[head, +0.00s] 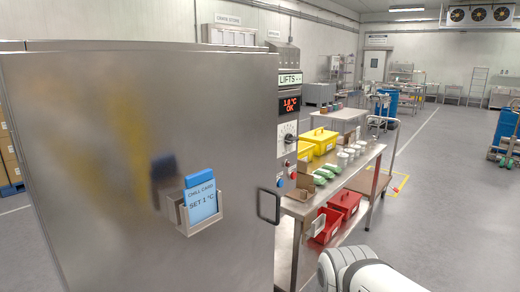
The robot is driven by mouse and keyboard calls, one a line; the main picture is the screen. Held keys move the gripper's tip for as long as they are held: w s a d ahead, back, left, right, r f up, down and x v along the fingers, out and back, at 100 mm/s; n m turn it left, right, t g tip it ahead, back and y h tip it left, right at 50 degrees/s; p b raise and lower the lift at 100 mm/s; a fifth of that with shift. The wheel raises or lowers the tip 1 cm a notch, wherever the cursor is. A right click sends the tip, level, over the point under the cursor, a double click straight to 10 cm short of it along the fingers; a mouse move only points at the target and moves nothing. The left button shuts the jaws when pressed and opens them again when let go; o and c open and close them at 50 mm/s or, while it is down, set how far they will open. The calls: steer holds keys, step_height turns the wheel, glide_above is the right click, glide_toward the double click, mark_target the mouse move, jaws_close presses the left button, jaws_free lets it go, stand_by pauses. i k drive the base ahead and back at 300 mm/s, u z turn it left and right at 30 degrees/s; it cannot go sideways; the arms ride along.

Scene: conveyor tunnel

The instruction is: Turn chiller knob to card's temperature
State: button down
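The chill card (202,203) is blue and white and sits upright in a metal holder on the large steel door at left. It reads "CHILL CARD" and "SET 1 °C". Past the door's right edge stands a narrow steel control panel. Its red display (290,105) seems to read "1.0 °C" over "OK", though the digits are small. Below it is a dark round knob (288,138) on a pale dial; its exact pointing is too small to read. My gripper is not in view; only a white link of my arm shows at the bottom.
The door has a dark handle (268,206) at its right edge. A steel table (357,170) beyond holds yellow bins (318,141), green items and white cups. Red bins (343,203) sit on its lower shelf. The grey floor at right is largely clear.

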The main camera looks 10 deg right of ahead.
mark_target(288, 139)
steer(key=z, duration=0.15)
steer(key=i, duration=0.5)
steer(key=u, duration=0.15)
steer(key=k, duration=1.2)
steer(key=z, duration=0.65)
steer(key=i, duration=1.2)
steer(key=z, duration=0.25)
